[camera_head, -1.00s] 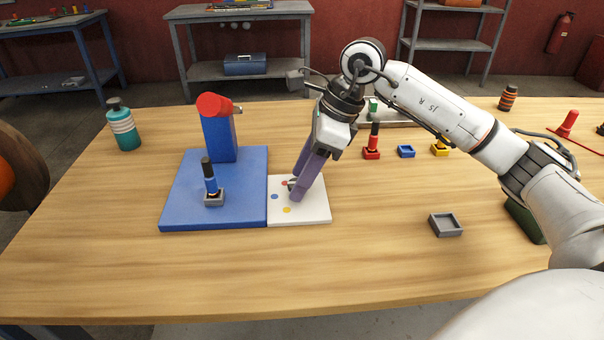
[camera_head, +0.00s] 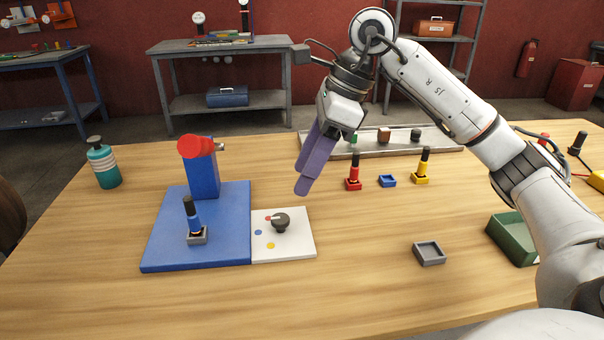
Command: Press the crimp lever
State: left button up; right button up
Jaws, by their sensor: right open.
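A blue crimping station (camera_head: 160,245) stands on the table at left, with a blue post and a red cylindrical head (camera_head: 196,146). A short grey lever-like piece (camera_head: 219,147) sticks out right of the head. A blue connector with a black top (camera_head: 193,216) stands upright in a grey holder (camera_head: 198,237) on the base. A white panel (camera_head: 300,246) beside it carries a dark knob (camera_head: 281,221) and red, blue and yellow dots. My right gripper (camera_head: 302,186), with purple fingers, is open and empty above and behind the panel, apart from the knob. My left gripper is not in view.
A grey tray (camera_head: 429,254) and a green bin (camera_head: 511,238) lie nearer. A teal bottle (camera_head: 103,164) stands at left. The front table is clear.

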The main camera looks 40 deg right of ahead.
aim_at(190, 146)
jog(key=k, duration=1)
